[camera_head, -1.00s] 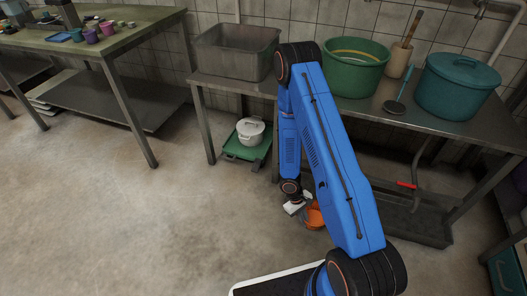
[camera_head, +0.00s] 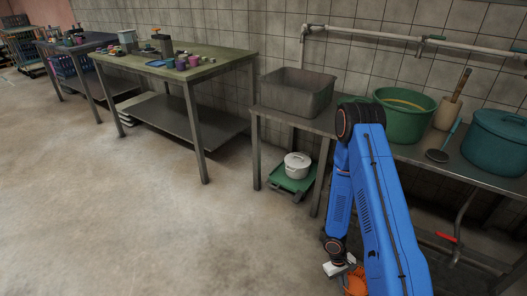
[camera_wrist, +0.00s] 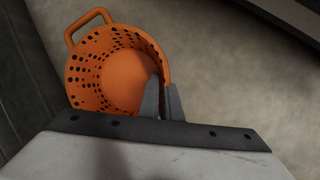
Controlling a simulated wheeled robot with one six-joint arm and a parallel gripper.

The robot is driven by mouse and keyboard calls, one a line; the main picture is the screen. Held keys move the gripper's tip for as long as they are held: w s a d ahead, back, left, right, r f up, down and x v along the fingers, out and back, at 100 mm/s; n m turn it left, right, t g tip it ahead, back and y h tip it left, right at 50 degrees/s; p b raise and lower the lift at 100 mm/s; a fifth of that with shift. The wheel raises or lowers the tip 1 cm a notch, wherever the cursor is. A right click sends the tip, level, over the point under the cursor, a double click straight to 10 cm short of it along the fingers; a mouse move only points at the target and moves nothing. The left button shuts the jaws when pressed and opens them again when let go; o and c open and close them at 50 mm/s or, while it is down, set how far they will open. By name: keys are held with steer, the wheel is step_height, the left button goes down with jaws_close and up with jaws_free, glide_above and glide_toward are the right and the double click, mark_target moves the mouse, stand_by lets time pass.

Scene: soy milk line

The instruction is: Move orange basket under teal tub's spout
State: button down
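The orange perforated basket (camera_wrist: 112,78) fills the upper left of the wrist view, its loop handle at upper left. My gripper (camera_wrist: 166,100) is shut on the basket's right rim, one finger inside and one outside. In the head view the basket (camera_head: 355,283) is mostly hidden behind my blue arm, low in front of the steel table. The teal tub (camera_head: 494,142) stands lidded on the table at the right edge. Below it, a grey pipe (camera_head: 463,222) with a red lever (camera_head: 446,237) bends down; its outlet is unclear behind my arm.
The steel table (camera_head: 425,158) also bears a grey bin (camera_head: 297,93) and a green tub (camera_head: 404,115). A white pot (camera_head: 297,165) on a green trolley (camera_head: 291,185) stands underneath. The floor at left is open, before a green-topped table (camera_head: 205,68).

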steer(key=shift+w+r, duration=0.15)
steer(key=shift+r, duration=0.05)
steer(key=shift+w, duration=0.3)
steer(key=w+a+r+m, duration=0.1)
steer(key=w+a+r, duration=0.1)
steer(key=w+r, duration=0.6)
steer(key=w+a+r+m+y, duration=0.1)
steer(key=w+r, duration=0.7)
steer(key=w, duration=0.9)
steer(key=shift+a+r+m+g, duration=0.25)
steer(key=shift+a+m, duration=0.35)
steer(key=shift+a, duration=0.55)
